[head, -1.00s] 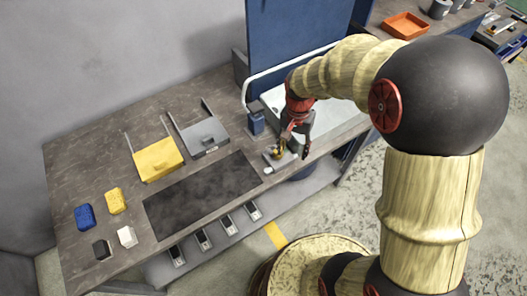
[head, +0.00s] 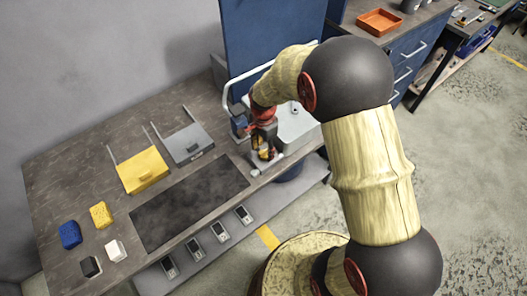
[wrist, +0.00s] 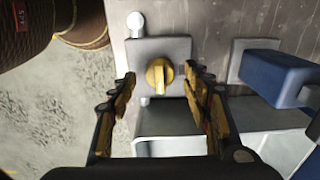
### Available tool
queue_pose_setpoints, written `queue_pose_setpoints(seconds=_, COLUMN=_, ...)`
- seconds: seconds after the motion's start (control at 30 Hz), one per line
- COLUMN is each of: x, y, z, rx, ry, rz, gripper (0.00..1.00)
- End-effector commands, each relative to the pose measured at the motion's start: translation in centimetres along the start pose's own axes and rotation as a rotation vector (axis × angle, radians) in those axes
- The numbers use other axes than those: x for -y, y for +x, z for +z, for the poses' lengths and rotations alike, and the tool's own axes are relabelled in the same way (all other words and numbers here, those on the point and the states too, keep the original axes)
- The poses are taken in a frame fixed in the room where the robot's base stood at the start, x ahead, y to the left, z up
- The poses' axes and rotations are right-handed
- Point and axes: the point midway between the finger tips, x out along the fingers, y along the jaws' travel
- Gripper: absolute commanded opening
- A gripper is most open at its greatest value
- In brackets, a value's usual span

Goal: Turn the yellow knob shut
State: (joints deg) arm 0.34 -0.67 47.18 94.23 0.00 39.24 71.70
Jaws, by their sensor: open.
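The yellow knob (wrist: 159,76) sits on a grey plate (wrist: 178,48) in the wrist view, with its raised grip bar running roughly up and down the picture. My gripper (wrist: 158,84) is open, with one finger to the left of the knob and the other to its right. Both fingers look apart from the knob; how deep they reach around it I cannot tell. In the head view my gripper (head: 264,150) is over the worktop beside the sink, and yellow shows between its fingers there.
A blue block-like fixture (wrist: 278,78) stands close to the right of the gripper. The white sink (head: 298,125) lies to the right. A dark mat (head: 190,203), a yellow box (head: 142,171), a grey box (head: 188,144) and several small blocks occupy the worktop to the left.

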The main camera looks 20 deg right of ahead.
Motion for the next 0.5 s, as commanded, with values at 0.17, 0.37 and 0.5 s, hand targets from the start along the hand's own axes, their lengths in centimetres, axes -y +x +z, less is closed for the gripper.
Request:
queue_pose_setpoints(seconds=0.17, x=-0.02, y=1.2, z=0.01, rx=0.0, ry=0.0, rz=0.001, gripper=0.49)
queue_pose_setpoints(seconds=0.37, x=-0.01, y=1.28, z=0.0, rx=0.0, ry=-0.001, rz=0.0, gripper=0.49)
queue_pose_setpoints(seconds=0.5, x=-0.02, y=1.26, z=0.0, rx=0.0, ry=-0.001, rz=0.0, gripper=0.45)
